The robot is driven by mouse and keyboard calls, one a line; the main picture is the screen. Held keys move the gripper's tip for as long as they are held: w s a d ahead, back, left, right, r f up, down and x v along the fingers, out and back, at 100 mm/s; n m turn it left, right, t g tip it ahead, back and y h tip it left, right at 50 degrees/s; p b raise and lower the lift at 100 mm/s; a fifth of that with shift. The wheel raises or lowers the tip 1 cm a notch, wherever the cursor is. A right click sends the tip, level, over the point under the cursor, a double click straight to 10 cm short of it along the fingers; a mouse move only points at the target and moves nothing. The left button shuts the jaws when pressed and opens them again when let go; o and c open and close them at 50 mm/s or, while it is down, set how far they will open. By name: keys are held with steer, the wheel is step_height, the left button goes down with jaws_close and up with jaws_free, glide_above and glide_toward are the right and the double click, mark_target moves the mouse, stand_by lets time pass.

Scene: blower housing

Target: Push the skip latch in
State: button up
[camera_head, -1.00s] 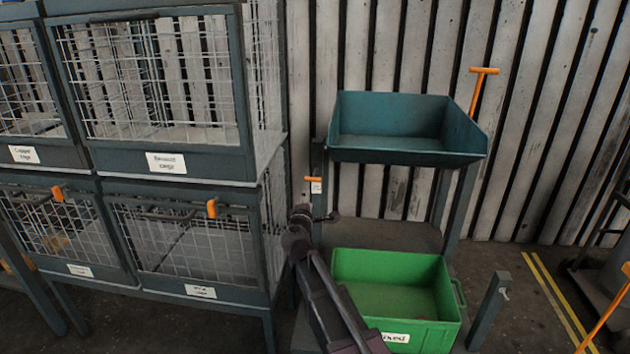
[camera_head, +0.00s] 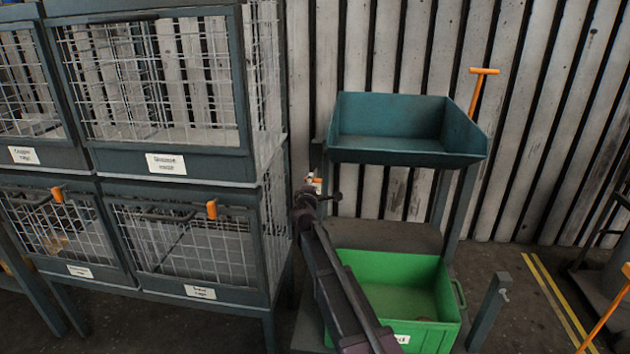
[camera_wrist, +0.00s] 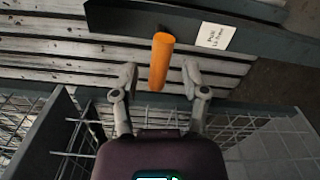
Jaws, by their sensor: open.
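The skip latch (camera_head: 314,181) is a short orange handle on the left post of the teal skip's stand. In the wrist view the orange latch (camera_wrist: 162,58) is an orange cylinder, with its near end between my fingertips. My gripper (camera_wrist: 159,80) is open, with one finger on each side of the latch and a visible gap on both sides. In the head view my gripper (camera_head: 316,194) is just below the latch and partly covers it. The teal skip (camera_head: 405,156) sits level on its stand.
A white label (camera_wrist: 214,36) is beside the latch. A green bin (camera_head: 418,335) stands below the skip, partly behind my arm. Mesh cages (camera_head: 165,205) stand close on the left. An orange T-handle (camera_head: 480,85) rises at the skip's right.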

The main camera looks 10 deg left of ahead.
steer(key=shift+w+d, duration=0.1)
steer(key=shift+w, duration=1.4)
